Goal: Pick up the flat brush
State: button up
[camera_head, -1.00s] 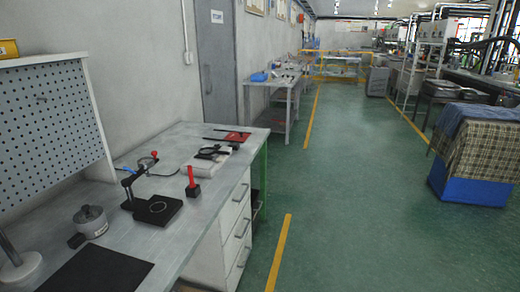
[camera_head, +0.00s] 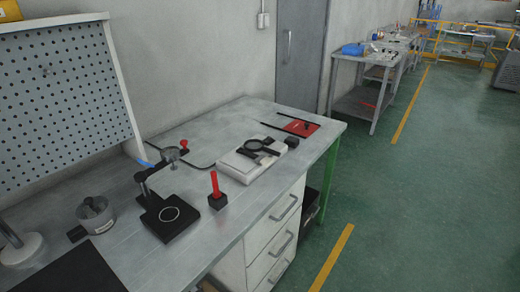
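I cannot pick out the flat brush for certain. On the bench (camera_head: 140,238), a red upright handle (camera_head: 214,184) stands in a small black block (camera_head: 218,201). Farther back, a red mat or plate (camera_head: 299,127) has a thin dark item across it, too small to identify. A white box or stack (camera_head: 245,168) carries a black round-headed tool like a magnifier (camera_head: 257,146). My gripper is not in view.
A black stand with an arm and square base (camera_head: 169,220), a grey pot (camera_head: 95,214) and a dark mat (camera_head: 73,276) share the bench. A pegboard (camera_head: 65,100) rises behind. White drawers (camera_head: 272,243) sit below the front edge. Green floor (camera_head: 405,215) is clear at right.

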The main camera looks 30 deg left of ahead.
aim_at(262, 160)
jog(key=u, duration=0.5)
jog(key=i, duration=1.1)
jog(key=u, duration=0.65)
